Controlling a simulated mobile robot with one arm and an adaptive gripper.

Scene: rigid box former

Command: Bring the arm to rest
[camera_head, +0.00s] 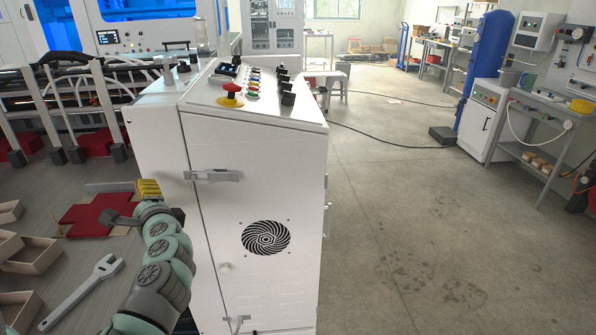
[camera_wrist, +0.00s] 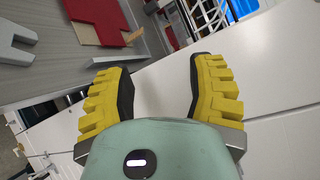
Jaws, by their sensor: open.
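My gripper (camera_wrist: 155,72) shows in the wrist view with its two yellow, black-padded fingers spread wide apart. Nothing is between them; the white cabinet's surface shows through the gap. In the head view my gripper (camera_head: 149,189) is a small yellow shape at the end of my green and grey arm. It appears in front of the left side of the white cabinet (camera_head: 265,190), above the grey table (camera_head: 85,258). Whether it touches the cabinet cannot be told.
A red cross-shaped blank (camera_head: 100,213) lies on the table behind my arm. A grey wrench (camera_head: 82,292) and several wooden trays (camera_head: 33,255) lie at the left. The cabinet carries a red stop button (camera_head: 231,90). Open floor (camera_head: 430,230) lies to the right.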

